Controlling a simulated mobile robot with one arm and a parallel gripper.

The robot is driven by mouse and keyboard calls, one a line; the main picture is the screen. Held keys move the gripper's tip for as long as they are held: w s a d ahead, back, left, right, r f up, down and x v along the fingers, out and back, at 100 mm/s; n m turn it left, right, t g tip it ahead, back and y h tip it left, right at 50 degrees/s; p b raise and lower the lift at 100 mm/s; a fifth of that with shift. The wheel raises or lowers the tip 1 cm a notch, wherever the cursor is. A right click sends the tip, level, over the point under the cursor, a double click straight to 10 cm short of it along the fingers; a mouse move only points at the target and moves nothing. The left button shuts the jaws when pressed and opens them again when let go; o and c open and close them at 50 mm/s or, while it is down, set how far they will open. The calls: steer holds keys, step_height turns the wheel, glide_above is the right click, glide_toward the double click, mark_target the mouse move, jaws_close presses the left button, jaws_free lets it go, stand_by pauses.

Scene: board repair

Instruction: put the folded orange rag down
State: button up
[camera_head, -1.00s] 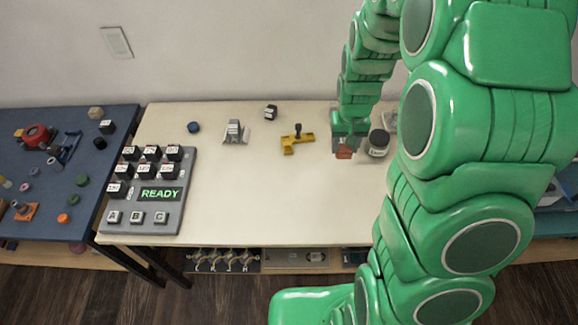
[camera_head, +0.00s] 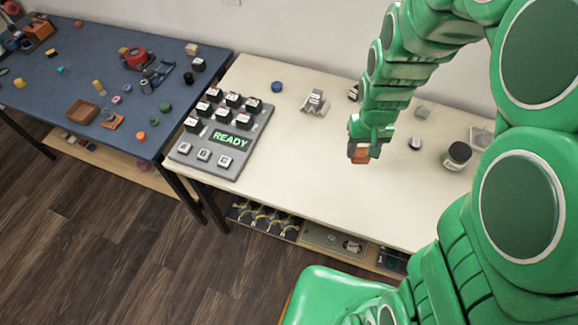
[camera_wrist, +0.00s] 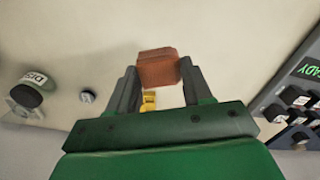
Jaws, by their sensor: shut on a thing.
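My gripper (camera_head: 368,143) is shut on the folded orange rag (camera_head: 359,154) and holds it over the cream table (camera_head: 300,160). In the wrist view the rag (camera_wrist: 158,68) shows as a small brown-orange block between the fingertips of my gripper (camera_wrist: 156,85). Its height over the table is hard to tell. A bit of a yellow thing (camera_wrist: 149,101) shows below the rag in the wrist view; in the head view my arm hides that spot.
The button panel reading READY (camera_head: 222,135) stands at the table's left end. A dark labelled jar (camera_head: 457,156) and a small round piece (camera_head: 415,143) are to the right. A grey metal part (camera_head: 315,102) and a blue knob (camera_head: 277,87) are at the back. The front middle is clear.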

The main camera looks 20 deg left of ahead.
steer(key=s+a+r+n, duration=0.1)
steer(key=s+a+n, duration=0.4)
steer(key=s+a, duration=0.65)
steer(key=w+a+f, duration=0.2)
steer(key=w, duration=0.1)
steer(key=w+a+f, duration=0.2)
steer(key=f, duration=0.1)
steer(key=w+a+f, duration=0.2)
steer(key=w+f, duration=0.1)
steer(key=shift+w+a+f, duration=0.15)
steer(key=shift+w+a, duration=0.15)
steer(key=shift+w, duration=0.05)
steer(key=shift+w+a+f, duration=0.15)
steer(key=shift+w+f, duration=0.05)
steer(key=shift+f, duration=0.25)
steer(key=shift+w+a+f, duration=0.15)
steer(key=shift+f, duration=1.5)
